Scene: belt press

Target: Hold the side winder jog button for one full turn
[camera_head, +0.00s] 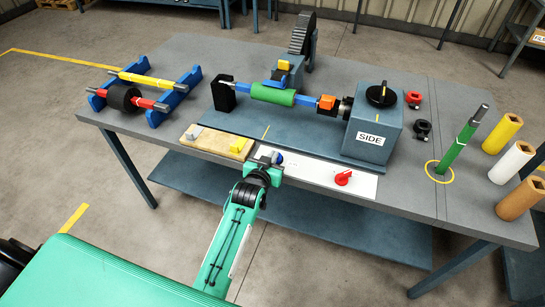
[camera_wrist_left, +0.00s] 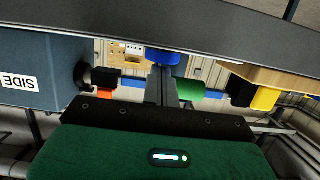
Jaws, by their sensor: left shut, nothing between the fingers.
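The side winder is a blue-grey box (camera_head: 375,135) marked SIDE, with a black dial on top and a green roll (camera_head: 272,94) on its spindle. In front lies a white panel (camera_head: 318,177) with a red knob (camera_head: 343,178). The gripper is shut and empty. My right gripper is out of view.
A wooden board (camera_head: 218,141) with a yellow block sits left of the gripper. A blue rack (camera_head: 150,92) with rollers stands at the table's left. A green post (camera_head: 462,140) and several coloured tubes (camera_head: 502,134) stand at the right. The table's front edge runs under my left arm.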

